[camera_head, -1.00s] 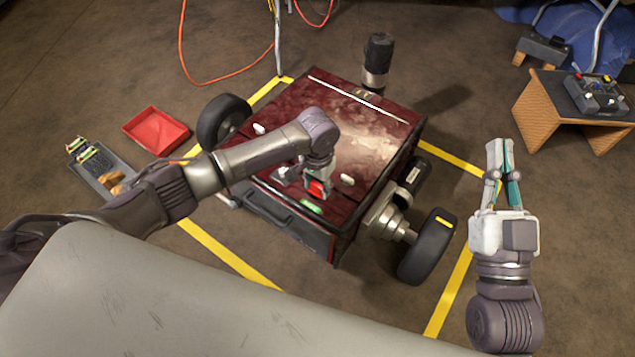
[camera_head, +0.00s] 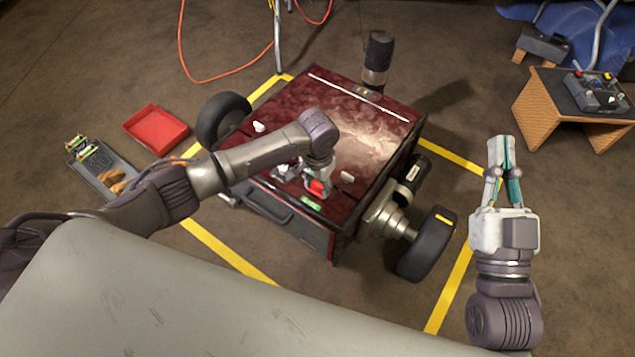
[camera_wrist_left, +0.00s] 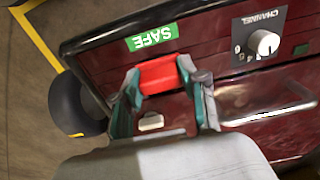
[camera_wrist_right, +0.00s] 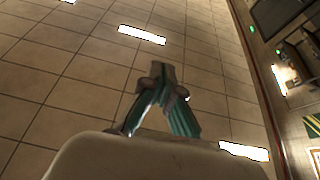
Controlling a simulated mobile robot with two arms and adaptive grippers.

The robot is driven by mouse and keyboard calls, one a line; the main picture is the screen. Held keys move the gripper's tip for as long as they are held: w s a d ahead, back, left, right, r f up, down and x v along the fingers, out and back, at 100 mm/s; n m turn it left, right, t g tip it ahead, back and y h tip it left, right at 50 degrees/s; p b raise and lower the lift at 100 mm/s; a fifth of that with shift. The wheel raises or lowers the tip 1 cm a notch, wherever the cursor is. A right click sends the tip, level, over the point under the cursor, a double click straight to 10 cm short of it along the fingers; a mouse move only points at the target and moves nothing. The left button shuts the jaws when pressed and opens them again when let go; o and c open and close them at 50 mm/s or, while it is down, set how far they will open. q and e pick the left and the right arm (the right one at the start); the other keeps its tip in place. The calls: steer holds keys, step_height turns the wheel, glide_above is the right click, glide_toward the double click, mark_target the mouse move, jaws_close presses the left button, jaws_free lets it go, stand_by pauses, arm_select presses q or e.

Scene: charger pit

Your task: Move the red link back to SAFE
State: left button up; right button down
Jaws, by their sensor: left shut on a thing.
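The red link (camera_head: 318,186) is a small red block over the top of the dark red wheeled machine (camera_head: 375,150), near its front edge. My left gripper (camera_head: 316,190) is shut on it; the left wrist view shows the red link (camera_wrist_left: 160,77) between the two fingers (camera_wrist_left: 163,85). The green SAFE label (camera_wrist_left: 152,37) lies just beyond the link there, and it also shows in the head view (camera_head: 310,203). I cannot tell whether the link touches the panel. My right gripper (camera_head: 503,160) is empty, raised at the right, its fingertips together.
A CHANNEL knob (camera_wrist_left: 263,42) sits beside the label. White knobs (camera_head: 259,127) stand on the machine's top. A red tray (camera_head: 156,129) and a grey tray (camera_head: 91,176) with parts lie on the floor left. A control box (camera_head: 596,92) stands on a wooden stand at right.

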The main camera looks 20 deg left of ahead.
arm_select(q)
steer(key=shift+f, duration=0.9)
arm_select(e)
steer(key=shift+s+r+t, duration=0.2)
steer(key=shift+r+t, duration=0.2)
steer(key=shift+r, duration=0.05)
arm_select(q)
steer(key=o, duration=1.2)
arm_select(e)
steer(key=shift+r, duration=0.1)
arm_select(q)
step_height(320, 180, up, 12)
steer(key=shift+r, duration=0.1)
